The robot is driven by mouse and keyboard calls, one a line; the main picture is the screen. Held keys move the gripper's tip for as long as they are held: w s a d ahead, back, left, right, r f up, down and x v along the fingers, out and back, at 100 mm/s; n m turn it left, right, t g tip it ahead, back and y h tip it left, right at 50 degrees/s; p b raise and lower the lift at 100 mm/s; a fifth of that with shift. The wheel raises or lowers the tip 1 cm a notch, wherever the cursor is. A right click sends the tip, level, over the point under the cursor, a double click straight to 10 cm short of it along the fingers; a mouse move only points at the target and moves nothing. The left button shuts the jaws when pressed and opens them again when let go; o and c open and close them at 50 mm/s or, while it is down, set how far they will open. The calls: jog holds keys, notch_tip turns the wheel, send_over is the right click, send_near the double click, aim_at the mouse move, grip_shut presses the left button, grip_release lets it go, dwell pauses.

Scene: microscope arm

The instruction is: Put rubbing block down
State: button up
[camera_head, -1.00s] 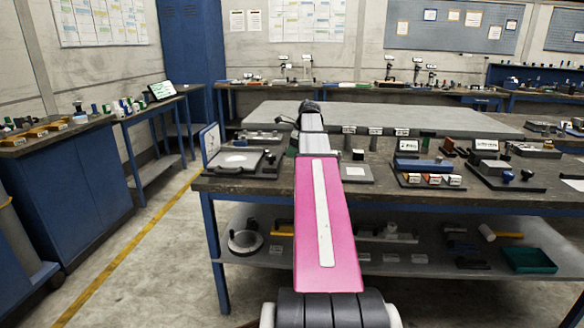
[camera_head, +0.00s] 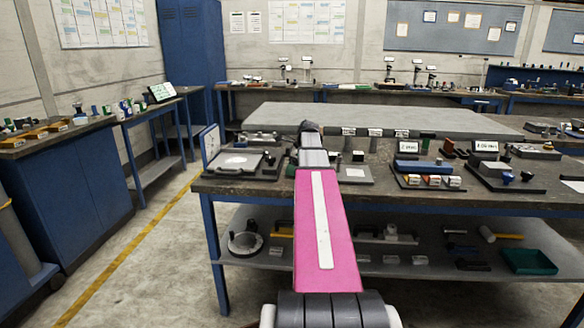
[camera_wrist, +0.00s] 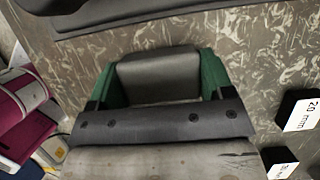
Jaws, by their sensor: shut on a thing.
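In the wrist view, my gripper (camera_wrist: 158,80) has its two green fingers closed on the sides of a dark grey block, the rubbing block (camera_wrist: 158,74). The block is over or on the mottled dark bench top (camera_wrist: 85,75); I cannot tell whether it touches it. In the head view, my pink arm reaches forward to the workbench (camera_head: 215,186), and its far links hide the gripper and the block.
In the wrist view, a black block labelled 20 mm (camera_wrist: 298,112) stands close on the right. A dark plate edge (camera_wrist: 130,14) lies beyond the block. In the head view, a flat tray with a white disc (camera_head: 236,161) is left of my arm.

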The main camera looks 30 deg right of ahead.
jog(key=shift+f, duration=0.3)
jog(key=o, duration=0.8)
jog(key=shift+s, duration=0.1)
jog(key=shift+o, duration=0.5)
jog(key=shift+s+f, duration=0.1)
jog(key=shift+f, duration=0.05)
jog(key=shift+a, duration=0.1)
jog(key=shift+s+a, duration=0.1)
jog(key=shift+s, duration=0.1)
jog(key=shift+c, duration=0.6)
jog(key=shift+w+r, duration=0.1)
jog(key=shift+r, duration=0.2)
jog(key=shift+o, duration=0.6)
jog(key=v, duration=1.1)
jog(key=shift+w+d+r, duration=0.2)
jog(key=shift+w+r, duration=0.1)
jog(key=shift+w, duration=0.05)
jog(key=shift+s+d+r, duration=0.1)
jog(key=shift+d+r, duration=0.05)
jog(key=shift+r, duration=0.3)
